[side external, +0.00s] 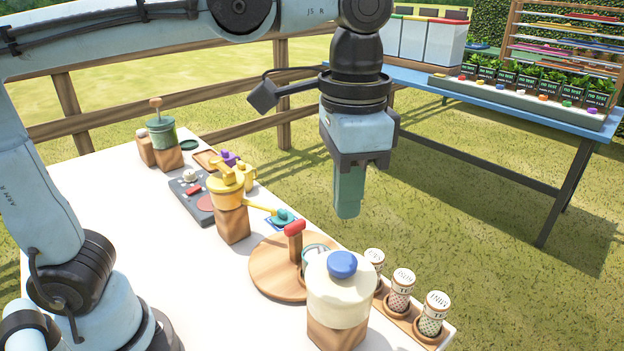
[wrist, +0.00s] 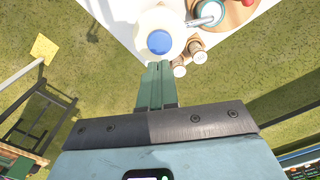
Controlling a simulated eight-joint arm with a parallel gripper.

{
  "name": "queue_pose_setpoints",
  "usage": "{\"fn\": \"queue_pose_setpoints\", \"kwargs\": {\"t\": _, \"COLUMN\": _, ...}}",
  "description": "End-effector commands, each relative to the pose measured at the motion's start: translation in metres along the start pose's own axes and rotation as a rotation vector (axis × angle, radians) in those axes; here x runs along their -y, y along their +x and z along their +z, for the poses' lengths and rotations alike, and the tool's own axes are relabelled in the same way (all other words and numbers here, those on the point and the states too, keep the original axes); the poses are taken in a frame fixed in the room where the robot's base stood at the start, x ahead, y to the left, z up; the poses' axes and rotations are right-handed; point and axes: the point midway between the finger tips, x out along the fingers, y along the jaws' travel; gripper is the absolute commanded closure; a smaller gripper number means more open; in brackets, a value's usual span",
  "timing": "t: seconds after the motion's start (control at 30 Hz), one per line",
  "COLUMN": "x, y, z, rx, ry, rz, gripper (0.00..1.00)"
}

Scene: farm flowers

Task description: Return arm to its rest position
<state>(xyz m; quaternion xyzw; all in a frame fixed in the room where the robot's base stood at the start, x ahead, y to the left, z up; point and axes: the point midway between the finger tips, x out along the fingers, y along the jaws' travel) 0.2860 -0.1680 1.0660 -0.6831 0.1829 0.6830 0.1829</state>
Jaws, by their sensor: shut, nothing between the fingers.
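My gripper (side external: 347,212) hangs pointing down in the side external view, past the table's edge and over the grass. Its green fingers are together with nothing between them. The closed fingers of my gripper (wrist: 156,70) also show in the wrist view, just below the blue-knobbed jar in the picture. My arm reaches over the white table (side external: 110,240) from the left.
A cream jar with a blue knob (side external: 341,290) stands on a wooden block at the front. Several small labelled jars (side external: 400,290) stand in a wooden rack beside it. A yellow pot (side external: 226,190) is further back. A blue bench (side external: 500,105) with plants stands behind.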

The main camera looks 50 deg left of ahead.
Motion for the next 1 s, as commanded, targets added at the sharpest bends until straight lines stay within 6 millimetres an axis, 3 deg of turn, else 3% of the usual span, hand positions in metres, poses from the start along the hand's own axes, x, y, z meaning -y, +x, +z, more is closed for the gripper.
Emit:
{"fn": "queue_pose_setpoints", "kwargs": {"t": 0.17, "x": 0.01, "y": 0.006, "z": 0.003, "rx": -0.03, "ry": -0.029, "rz": 0.0, "gripper": 1.0}}
{"fn": "queue_pose_setpoints", "kwargs": {"t": 0.37, "x": 0.061, "y": 0.04, "z": 0.021, "rx": -0.21, "ry": -0.188, "rz": -0.019, "gripper": 1.0}}
{"fn": "queue_pose_setpoints", "kwargs": {"t": 0.5, "x": 0.1, "y": 0.071, "z": 0.042, "rx": -0.372, "ry": -0.323, "rz": -0.06, "gripper": 1.0}}
{"fn": "queue_pose_setpoints", "kwargs": {"t": 0.63, "x": 0.127, "y": 0.095, "z": 0.062, "rx": -0.494, "ry": -0.422, "rz": -0.107, "gripper": 1.0}}
{"fn": "queue_pose_setpoints", "kwargs": {"t": 0.8, "x": 0.144, "y": 0.113, "z": 0.078, "rx": -0.586, "ry": -0.493, "rz": -0.152, "gripper": 1.0}}
{"fn": "queue_pose_setpoints", "kwargs": {"t": 1.0, "x": 0.148, "y": 0.117, "z": 0.081, "rx": -0.609, "ry": -0.508, "rz": -0.164, "gripper": 1.0}}
